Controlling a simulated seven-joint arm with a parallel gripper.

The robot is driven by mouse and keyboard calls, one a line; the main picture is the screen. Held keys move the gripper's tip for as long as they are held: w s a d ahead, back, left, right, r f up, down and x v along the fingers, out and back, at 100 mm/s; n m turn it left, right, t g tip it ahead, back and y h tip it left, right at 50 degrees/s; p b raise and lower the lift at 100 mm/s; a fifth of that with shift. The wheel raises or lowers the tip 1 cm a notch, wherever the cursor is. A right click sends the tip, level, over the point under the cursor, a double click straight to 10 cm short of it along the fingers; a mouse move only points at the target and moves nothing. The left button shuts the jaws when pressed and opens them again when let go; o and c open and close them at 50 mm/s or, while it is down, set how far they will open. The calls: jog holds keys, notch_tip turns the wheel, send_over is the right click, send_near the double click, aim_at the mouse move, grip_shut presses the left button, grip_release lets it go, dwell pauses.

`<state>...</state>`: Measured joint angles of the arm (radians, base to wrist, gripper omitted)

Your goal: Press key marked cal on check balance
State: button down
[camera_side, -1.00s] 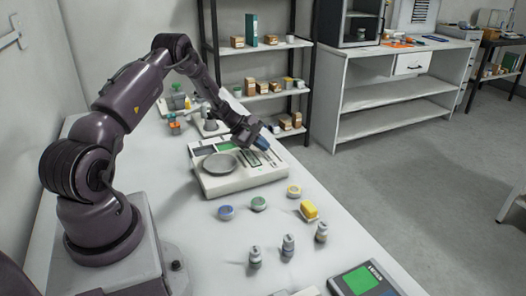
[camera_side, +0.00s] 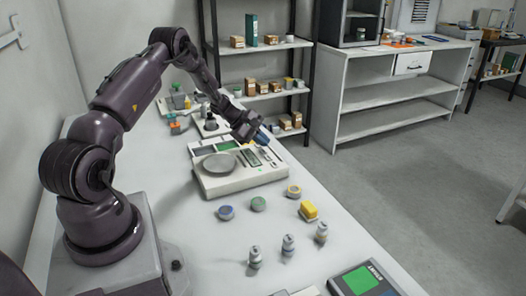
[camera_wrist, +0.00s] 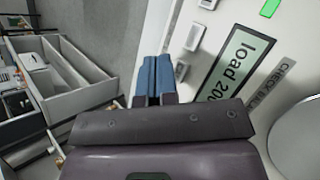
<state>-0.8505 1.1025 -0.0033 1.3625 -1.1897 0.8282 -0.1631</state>
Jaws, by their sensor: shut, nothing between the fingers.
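The check balance (camera_side: 240,184) is a pale box with a round grey pan (camera_side: 219,164) on the table. In the wrist view its display (camera_wrist: 237,65) reads "load 20…", the rest cut off, beside a partly covered "CHECK BAL…" label (camera_wrist: 271,84). Pale keys (camera_wrist: 194,37) line the panel to the left of the display; I cannot read their markings, so I cannot tell which is cal. My gripper (camera_side: 265,137) is shut and empty, its blue fingers (camera_wrist: 155,78) beside the key row near the balance's edge. I cannot tell whether the tips touch anything.
Another device with a green screen (camera_side: 362,281) sits at the near table edge. Shelving (camera_side: 262,95) stands behind.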

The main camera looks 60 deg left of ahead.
aim_at(262, 152)
jog(key=shift+r, duration=2.45)
jog(key=shift+s+f, duration=0.1)
jog(key=shift+m+g+h, duration=0.3)
jog(key=shift+m+g, duration=0.6)
jog(key=s+d+f, duration=0.1)
jog(key=s+d, duration=0.1)
jog(key=s, duration=0.1)
jog(key=shift+d+f, duration=0.15)
jog(key=shift+f, duration=0.2)
jog(key=shift+s+d+r+m+g, duration=0.25)
jog(key=shift+s+d+r+m, duration=0.1)
jog(key=shift+d+r+m, duration=0.15)
jog(key=shift+s+d+r+m+g, duration=0.25)
jog(key=shift+s+d+r+m, duration=0.1)
jog(key=shift+d, duration=0.25)
jog(key=s+d+r+m+y, duration=0.2)
jog(key=s+d+r+m, duration=0.7)
jog(key=d+r, duration=0.3)
jog(key=s+d+r+m+y, duration=0.2)
jog(key=s+d+r+m, duration=0.7)
jog(key=d+r, duration=0.3)
jog(key=s+d, duration=0.1)
jog(key=d, duration=0.2)
jog(key=shift+s+m, duration=0.15)
jog(key=shift+m, duration=0.2)
